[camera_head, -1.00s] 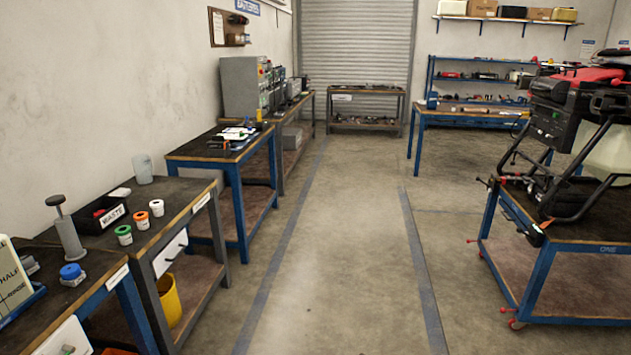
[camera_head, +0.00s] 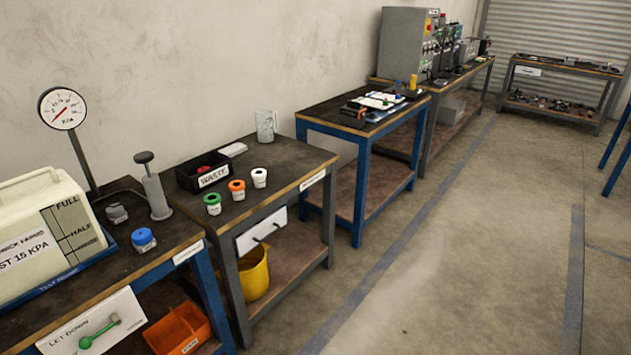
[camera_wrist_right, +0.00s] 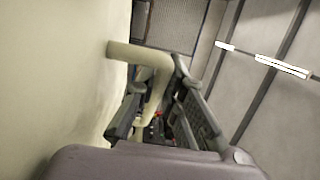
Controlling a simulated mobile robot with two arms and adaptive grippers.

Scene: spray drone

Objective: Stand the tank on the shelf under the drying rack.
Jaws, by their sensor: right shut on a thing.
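In the right wrist view my right gripper (camera_wrist_right: 165,110) is shut on a cream tubular handle (camera_wrist_right: 150,55). A large smooth cream wall (camera_wrist_right: 60,70) fills the left of that view, looking like the side of the tank. In the head view a cream tank (camera_head: 40,225) marked FULL and HALF stands in a blue tray on the near left bench. I cannot tell if it is the same tank as the one at my gripper. My left gripper is not in view. I cannot make out a drying rack or the shelf under it.
A pressure gauge (camera_head: 62,108) stands behind the near bench tank. The middle bench holds a waste bin (camera_head: 203,172) and small coloured caps; a yellow bucket (camera_head: 254,272) sits below. An orange bin (camera_head: 178,330) is under the near bench. The floor aisle (camera_head: 470,260) is clear.

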